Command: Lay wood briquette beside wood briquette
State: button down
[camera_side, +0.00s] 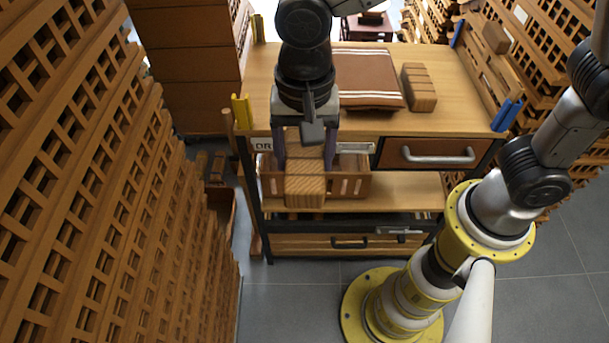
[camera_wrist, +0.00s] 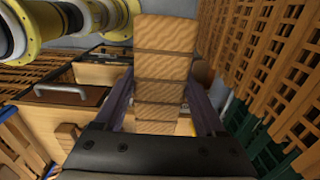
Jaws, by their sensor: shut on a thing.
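My gripper (camera_side: 304,162) is shut on a ridged light-brown wood briquette (camera_side: 305,188), held in front of the table's front edge. The held briquette (camera_wrist: 162,68) fills the middle of the wrist view, between the two purple-grey fingers of my gripper (camera_wrist: 162,100). Another wood briquette (camera_side: 418,88) lies on the tabletop, to the right of a brown striped mat (camera_side: 362,78). The held briquette and the one on the tabletop are well apart.
A wooden crate (camera_side: 352,184) stands on the shelf behind the held briquette. A drawer (camera_side: 430,152) with a metal handle is under the tabletop (camera_side: 460,90). Yellow (camera_side: 242,110) and blue (camera_side: 506,115) corner posts rise at the table's front. Lattice stacks (camera_side: 90,170) crowd the left.

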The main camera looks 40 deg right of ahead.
jog(key=w+d, duration=0.3)
jog(key=d, duration=0.6)
jog(key=w+d, duration=0.3)
jog(key=d, duration=0.6)
jog(key=w+d, duration=0.3)
jog(key=d, duration=0.6)
jog(key=shift+d+f, duration=0.15)
jog(key=shift+d, duration=0.2)
jog(key=s+d, duration=0.5)
jog(key=d, duration=0.6)
jog(key=s+d, duration=0.5)
jog(key=d, duration=0.6)
jog(key=f, duration=0.5)
jog(key=shift+s, duration=0.4)
jog(key=shift+f, duration=0.1)
jog(key=shift+f, duration=2.95)
jog(key=shift+f, duration=0.45)
